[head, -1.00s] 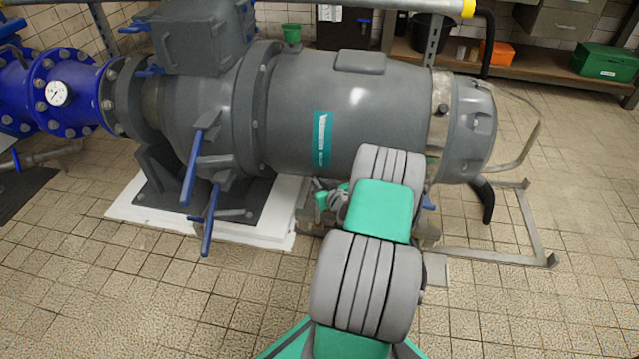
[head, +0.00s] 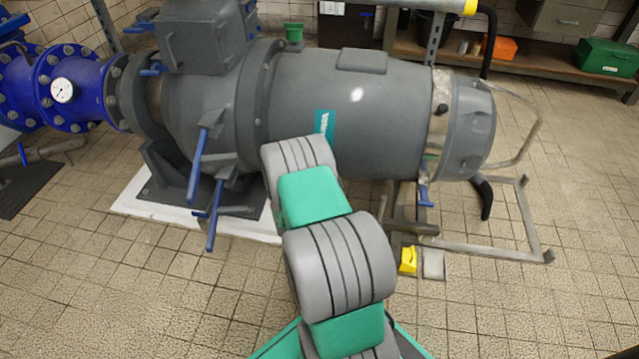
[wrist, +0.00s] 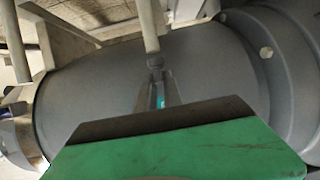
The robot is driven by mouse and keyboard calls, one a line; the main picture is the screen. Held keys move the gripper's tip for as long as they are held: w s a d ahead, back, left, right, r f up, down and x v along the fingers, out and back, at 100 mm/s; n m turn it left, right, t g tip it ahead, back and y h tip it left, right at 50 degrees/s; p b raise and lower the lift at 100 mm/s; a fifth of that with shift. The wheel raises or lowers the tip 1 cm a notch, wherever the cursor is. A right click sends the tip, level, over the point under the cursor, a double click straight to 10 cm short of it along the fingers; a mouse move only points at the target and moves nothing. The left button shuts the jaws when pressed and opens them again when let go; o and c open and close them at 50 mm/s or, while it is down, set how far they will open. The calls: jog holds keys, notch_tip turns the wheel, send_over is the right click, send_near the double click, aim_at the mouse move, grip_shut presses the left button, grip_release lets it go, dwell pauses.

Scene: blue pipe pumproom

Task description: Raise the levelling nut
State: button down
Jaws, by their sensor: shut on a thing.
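In the wrist view my gripper (wrist: 158,88) shows as two thin grey fingers above its green and dark housing. The fingers are close together, shut at the end of a grey rod (wrist: 149,28). The small dark piece at the rod's end, which I take for the levelling nut (wrist: 155,63), is between or just at the fingertips. Its thread and exact fit are too small to tell. The grey pump body (wrist: 90,85) lies close behind. In the head view my arm hides the gripper and nut in front of the pump (head: 375,110).
Blue levers (head: 198,165) stick out left of my arm. A metal floor frame (head: 530,220) stands at the right. A yellow object (head: 409,260) lies beside a pale block (head: 433,264). The tiled floor in front is open.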

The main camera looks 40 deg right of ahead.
jog(key=shift+a+f+m+g+h+b, duration=0.1)
jog(key=shift+m+g+h+b, duration=0.2)
jog(key=shift+m+g+b, duration=0.15)
jog(key=c, duration=1.5)
grip_release()
jog(key=p+v, duration=0.3)
jog(key=v, duration=0.4)
jog(key=shift+s+a, duration=0.2)
jog(key=shift+r, duration=0.2)
